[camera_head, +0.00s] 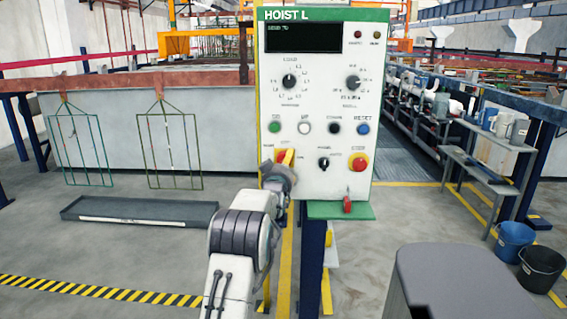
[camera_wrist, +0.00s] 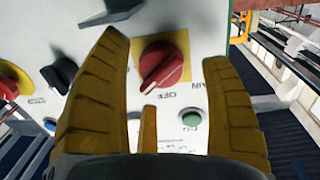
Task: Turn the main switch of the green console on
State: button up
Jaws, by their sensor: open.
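The console (camera_head: 330,14) has a green header reading HOIST L and a green lower ledge. Its main switch is a red knob (camera_wrist: 163,66) on a yellow plate, labelled MAIN and OFF in the wrist view. The knob's raised grip slants, with its lower-left end towards OFF. My gripper (camera_wrist: 163,50) is open, its yellow fingers on either side of the knob with gaps showing; contact is not visible. In the head view my gripper (camera_head: 281,163) covers most of the switch at the panel's lower left.
A green button (camera_wrist: 191,119) and a black selector (camera_wrist: 60,74) flank the switch in the wrist view. A red emergency button (camera_head: 357,164) sits at the panel's right. A grey tray (camera_head: 140,211) lies on the floor; buckets (camera_head: 514,240) stand at right.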

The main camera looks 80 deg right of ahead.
jog(key=shift+d, duration=1.15)
jog(key=shift+c, duration=0.5)
jog(key=shift+f, duration=0.1)
jog(key=c, duration=1.1)
